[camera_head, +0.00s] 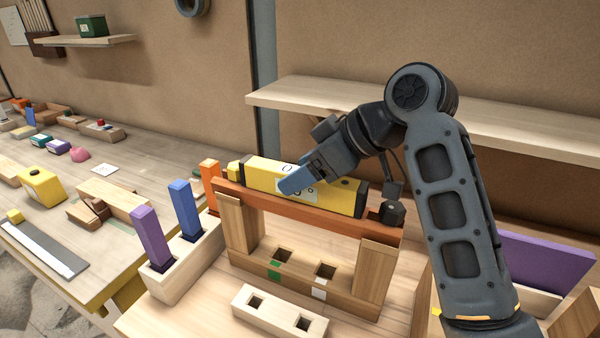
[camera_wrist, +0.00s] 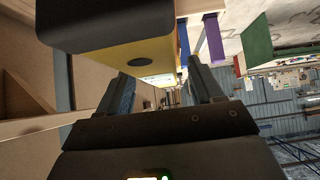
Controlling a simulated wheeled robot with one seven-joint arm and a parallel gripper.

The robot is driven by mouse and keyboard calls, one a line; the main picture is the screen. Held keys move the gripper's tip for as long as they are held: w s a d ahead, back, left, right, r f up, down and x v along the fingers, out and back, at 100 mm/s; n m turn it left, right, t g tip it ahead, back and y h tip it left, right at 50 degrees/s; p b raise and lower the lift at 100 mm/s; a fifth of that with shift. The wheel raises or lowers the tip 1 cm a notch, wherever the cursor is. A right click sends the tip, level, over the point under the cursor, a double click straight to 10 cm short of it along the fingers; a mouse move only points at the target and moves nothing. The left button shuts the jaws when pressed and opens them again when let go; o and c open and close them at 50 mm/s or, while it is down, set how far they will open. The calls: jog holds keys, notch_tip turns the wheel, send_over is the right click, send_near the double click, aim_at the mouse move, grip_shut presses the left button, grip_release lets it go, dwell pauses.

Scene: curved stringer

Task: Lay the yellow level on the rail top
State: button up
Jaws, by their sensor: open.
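The yellow level (camera_head: 328,194), with black end parts and a pale label, lies lengthwise along the top of the orange-brown rail (camera_head: 305,213). It looks seated on the rail, but part of the contact line is hard to see. The rail spans two wooden posts. My gripper (camera_head: 293,183) is at the middle of the level, with a blue-grey finger in front of its near face. In the wrist view, the open fingers of my gripper (camera_wrist: 162,88) stand apart, with the yellow level (camera_wrist: 140,55) large ahead of and partly between them. The far finger is hidden in the head view.
A dark knob (camera_head: 391,212) stands at the rail's right end and an orange block (camera_head: 210,183) at its left. Purple (camera_head: 150,237) and blue (camera_head: 186,208) blocks stand in a holder at left. A shelf (camera_head: 430,122) runs behind my arm.

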jog(key=b+v, duration=0.1)
jog(key=v, duration=1)
